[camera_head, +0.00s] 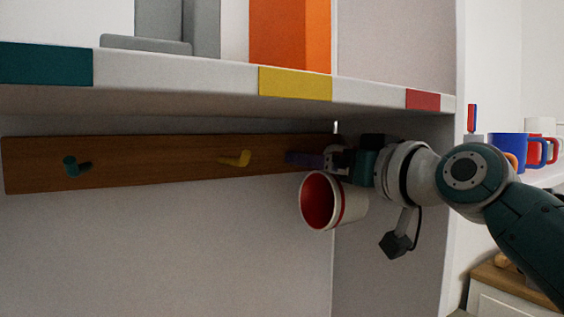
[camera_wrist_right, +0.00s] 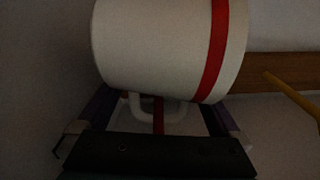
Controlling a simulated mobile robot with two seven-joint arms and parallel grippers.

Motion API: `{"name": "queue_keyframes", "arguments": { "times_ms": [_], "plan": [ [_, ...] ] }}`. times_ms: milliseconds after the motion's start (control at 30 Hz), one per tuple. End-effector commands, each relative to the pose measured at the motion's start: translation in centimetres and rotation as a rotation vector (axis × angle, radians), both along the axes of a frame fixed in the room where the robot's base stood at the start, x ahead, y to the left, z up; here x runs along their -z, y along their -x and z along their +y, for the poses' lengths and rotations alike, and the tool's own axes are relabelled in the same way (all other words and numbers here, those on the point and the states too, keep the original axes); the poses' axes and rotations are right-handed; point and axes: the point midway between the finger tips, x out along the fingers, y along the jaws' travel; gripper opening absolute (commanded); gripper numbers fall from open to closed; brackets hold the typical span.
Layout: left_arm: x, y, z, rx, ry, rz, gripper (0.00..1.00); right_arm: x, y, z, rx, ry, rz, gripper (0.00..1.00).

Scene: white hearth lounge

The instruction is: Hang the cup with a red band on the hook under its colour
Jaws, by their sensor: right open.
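The white cup with a red band and red inside (camera_head: 335,201) hangs tilted below the right end of the wooden rail, its mouth facing left. In the right wrist view the cup (camera_wrist_right: 155,45) is close, its white handle (camera_wrist_right: 178,111) between the fingers. My right gripper (camera_head: 312,160) is open around the handle; its spread purple fingers (camera_wrist_right: 158,118) stand apart from it. A narrow red piece (camera_wrist_right: 158,108) shows through the handle loop, apparently the red hook, which my gripper hides in the head view. The red label (camera_head: 423,99) is on the shelf edge above right.
The wooden rail (camera_head: 130,161) also carries a teal hook (camera_head: 70,166) and a yellow hook (camera_head: 236,159), both empty. The shelf (camera_head: 180,77) overhangs closely, with teal and yellow labels. A blue cup (camera_head: 508,148) and others stand at right. Space below the rail is clear.

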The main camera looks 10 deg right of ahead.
Motion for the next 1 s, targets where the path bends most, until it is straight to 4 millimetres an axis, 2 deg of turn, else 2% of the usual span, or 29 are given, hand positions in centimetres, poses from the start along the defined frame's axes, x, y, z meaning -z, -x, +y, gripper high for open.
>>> {"name": "queue_keyframes", "arguments": {
  "times_ms": [233,1000],
  "plan": [
    [0.01,0.01,0.00,-0.001,0.000,0.000,0.39,0.02,-0.05,0.03,0.000,0.000,0.000,1.00],
    [0.03,0.01,0.00,-0.001,0.000,0.001,0.39,0.04,-0.03,0.00,0.000,0.000,0.001,0.13]
  ]
}}
